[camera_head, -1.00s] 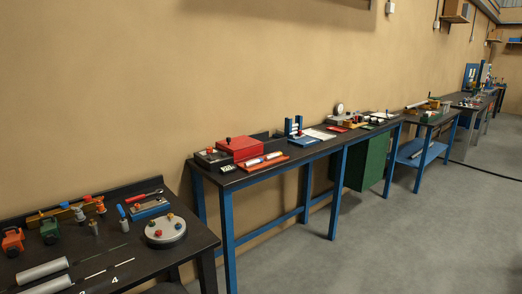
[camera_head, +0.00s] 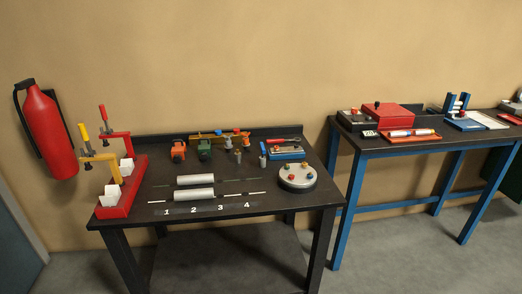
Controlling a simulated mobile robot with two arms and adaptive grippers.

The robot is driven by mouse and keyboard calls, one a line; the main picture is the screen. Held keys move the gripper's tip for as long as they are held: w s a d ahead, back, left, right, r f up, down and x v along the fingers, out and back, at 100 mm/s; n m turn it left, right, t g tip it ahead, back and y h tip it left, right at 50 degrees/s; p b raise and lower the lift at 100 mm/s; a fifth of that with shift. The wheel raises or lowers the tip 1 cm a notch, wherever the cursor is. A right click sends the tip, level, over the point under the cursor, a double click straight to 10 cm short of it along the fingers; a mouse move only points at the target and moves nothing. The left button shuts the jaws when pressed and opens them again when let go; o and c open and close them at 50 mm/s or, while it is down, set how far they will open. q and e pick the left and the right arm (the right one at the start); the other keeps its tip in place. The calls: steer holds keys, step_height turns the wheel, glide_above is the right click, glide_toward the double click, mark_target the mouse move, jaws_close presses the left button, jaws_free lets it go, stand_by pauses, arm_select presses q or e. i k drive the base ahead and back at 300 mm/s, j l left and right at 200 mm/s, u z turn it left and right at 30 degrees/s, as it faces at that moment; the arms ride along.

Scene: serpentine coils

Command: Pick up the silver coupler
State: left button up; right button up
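No gripper of mine is in view. On the black table lie two silver cylinders: a rear one (camera_head: 195,180) and a front one (camera_head: 194,194), lying roughly parallel near the numbered marks. A small silver-grey upright piece (camera_head: 238,157) stands near the back, beside other small fittings. I cannot tell for sure which of these is the silver coupler.
A fire extinguisher (camera_head: 50,130) hangs left. A blue-legged bench (camera_head: 425,155) stands right.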

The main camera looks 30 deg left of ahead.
mark_target(237, 158)
steer(key=u, duration=1)
steer(key=i+l, duration=0.15)
steer(key=i, duration=0.2)
steer(key=i+l+u, duration=0.15)
steer(key=i, duration=0.2)
